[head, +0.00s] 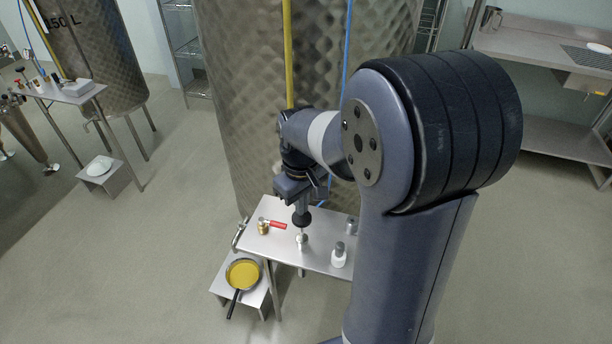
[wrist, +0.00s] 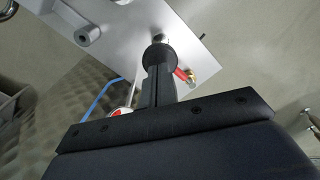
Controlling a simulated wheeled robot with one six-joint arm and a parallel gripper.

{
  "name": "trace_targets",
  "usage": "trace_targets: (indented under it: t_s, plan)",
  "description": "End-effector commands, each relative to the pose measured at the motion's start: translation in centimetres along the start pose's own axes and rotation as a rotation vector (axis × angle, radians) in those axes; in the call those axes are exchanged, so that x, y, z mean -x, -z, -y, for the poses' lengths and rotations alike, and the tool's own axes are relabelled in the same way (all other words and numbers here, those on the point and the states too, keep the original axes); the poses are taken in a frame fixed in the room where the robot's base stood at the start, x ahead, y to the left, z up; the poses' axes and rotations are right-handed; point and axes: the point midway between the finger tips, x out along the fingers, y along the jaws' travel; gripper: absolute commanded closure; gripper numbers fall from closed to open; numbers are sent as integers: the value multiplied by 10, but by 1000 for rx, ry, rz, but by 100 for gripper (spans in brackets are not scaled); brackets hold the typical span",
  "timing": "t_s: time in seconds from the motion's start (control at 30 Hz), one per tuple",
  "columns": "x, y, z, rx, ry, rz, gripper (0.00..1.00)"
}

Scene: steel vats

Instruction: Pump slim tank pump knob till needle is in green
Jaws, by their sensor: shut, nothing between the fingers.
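The black pump knob (head: 301,220) stands upright on a thin rod above a small white base (head: 301,241) on the steel shelf table. My gripper (head: 302,206) is shut and points down, its fingertips at the top of the knob. In the wrist view the closed fingers (wrist: 157,72) meet the knob (wrist: 159,54), with nothing between them; whether they press on it is hard to tell. A round red-and-white part (wrist: 121,112), perhaps the gauge, shows partly behind the gripper in the wrist view. No needle can be read.
A dimpled steel tank (head: 240,100) stands behind the table (head: 318,262). A brass valve with a red handle (head: 278,225) sits left of the knob, a white bottle (head: 339,258) to its right. A pan of yellow liquid (head: 243,273) rests on a low stand.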

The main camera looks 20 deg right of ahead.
Motion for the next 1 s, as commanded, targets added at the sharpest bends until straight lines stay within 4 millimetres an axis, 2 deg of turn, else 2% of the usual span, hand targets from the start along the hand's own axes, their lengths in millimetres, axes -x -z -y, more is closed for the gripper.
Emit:
trace_targets:
  t_s: [0.57, 1.0]
  plan:
    - [-3, 0, 0, 0, 0, 0, 100]
    - [-41, 0, 0, 0, 1, 2, 100]
